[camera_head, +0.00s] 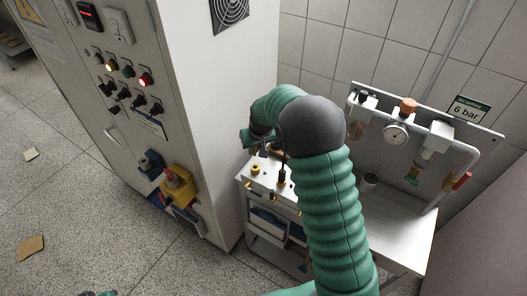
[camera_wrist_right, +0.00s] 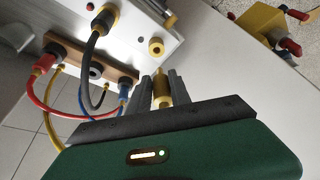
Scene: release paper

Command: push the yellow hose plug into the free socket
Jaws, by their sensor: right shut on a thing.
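My right gripper (camera_wrist_right: 161,80) is shut on the yellow hose plug (camera_wrist_right: 161,90), a brass-yellow cylinder between its two grey fingers in the wrist view. Just beyond the fingertips, apart from the plug, a yellow ring with a dark hole (camera_wrist_right: 156,46), seemingly the free socket, sits on the white panel (camera_wrist_right: 138,28). The ring also shows in the head view (camera_head: 255,169). In the head view my green arm hides most of the gripper and the plug.
A black hose (camera_wrist_right: 90,45) runs into the panel beside the ring. A wooden strip (camera_wrist_right: 68,50) holds a red plug (camera_wrist_right: 46,61) and a blue one. A grey cabinet (camera_head: 215,110) stands left of the panel; a gauge (camera_head: 396,133) and pipes are behind my arm.

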